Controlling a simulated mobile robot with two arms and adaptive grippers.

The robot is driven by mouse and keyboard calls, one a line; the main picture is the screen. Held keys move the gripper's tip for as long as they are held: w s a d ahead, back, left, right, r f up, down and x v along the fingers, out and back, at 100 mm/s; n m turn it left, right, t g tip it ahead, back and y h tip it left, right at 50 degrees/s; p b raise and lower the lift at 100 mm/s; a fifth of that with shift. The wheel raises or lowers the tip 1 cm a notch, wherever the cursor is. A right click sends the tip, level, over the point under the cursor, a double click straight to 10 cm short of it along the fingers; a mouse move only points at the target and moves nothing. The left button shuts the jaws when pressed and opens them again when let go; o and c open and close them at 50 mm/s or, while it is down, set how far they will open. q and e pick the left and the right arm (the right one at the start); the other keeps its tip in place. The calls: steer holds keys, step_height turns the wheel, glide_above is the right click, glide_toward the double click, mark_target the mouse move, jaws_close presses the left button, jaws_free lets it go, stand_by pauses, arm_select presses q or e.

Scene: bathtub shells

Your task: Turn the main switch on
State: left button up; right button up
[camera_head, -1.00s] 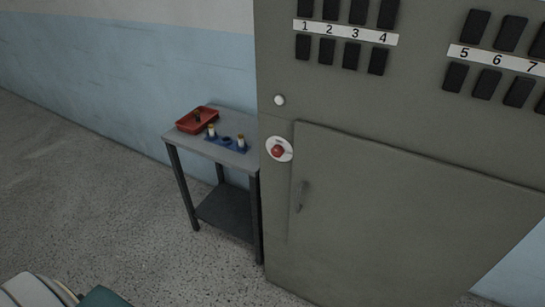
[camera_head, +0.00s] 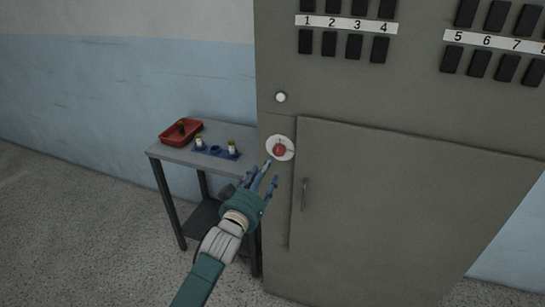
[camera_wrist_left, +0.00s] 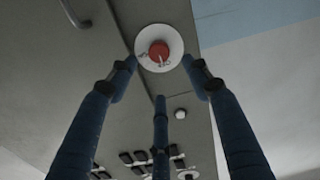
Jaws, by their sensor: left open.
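The main switch is a red knob (camera_head: 279,149) on a round white plate, set on the front of the grey cabinet (camera_head: 420,215) near its left edge. In the left wrist view the red knob (camera_wrist_left: 159,50) is at the top centre, with small markings on the plate. My left gripper (camera_head: 264,174) is open and empty, just below and left of the switch. Its fingers spread around the knob in the wrist view, but whether any touches the plate I cannot tell. My right gripper is not in view.
A small white round light or button (camera_head: 281,97) sits above the switch. A cabinet door with a handle (camera_head: 305,194) is to the right. A metal table (camera_head: 170,153) with a red tray (camera_head: 181,133) and a blue holder (camera_head: 215,151) stands close on the left.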

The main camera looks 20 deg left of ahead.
mark_target(277, 152)
arm_select(q)
steer(key=w, duration=0.6)
steer(key=w+p, duration=0.1)
steer(key=w, duration=0.2)
steer(key=shift+w+d, duration=0.25)
steer(key=shift+w, duration=0.1)
steer(key=c, duration=1.2)
